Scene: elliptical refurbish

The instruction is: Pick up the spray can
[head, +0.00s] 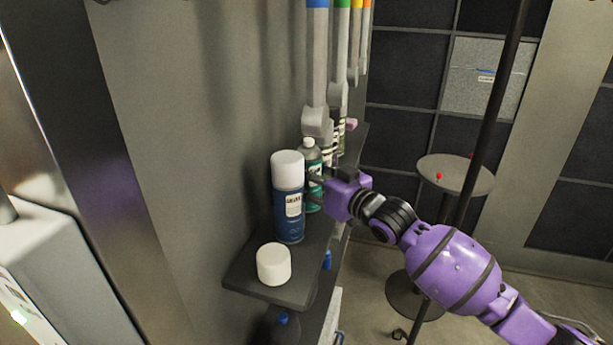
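The spray can (288,208) is a blue can with a white cap and a pale label. It stands upright on a dark wall shelf (258,289). My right gripper (311,188), on a purple arm from the right, is just right of the can with its fingers pointing left at it. The fingers look parted, one above the other, with the can not between them. Whether a fingertip touches the can is hard to tell. My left gripper is not in view.
A white round jar or cap (273,264) sits on the shelf in front of the can. A green bottle (312,160) and other bottles stand behind it. Grey hanging tools (317,70) are above. A round table (456,176) and a dark pole (490,110) are at right.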

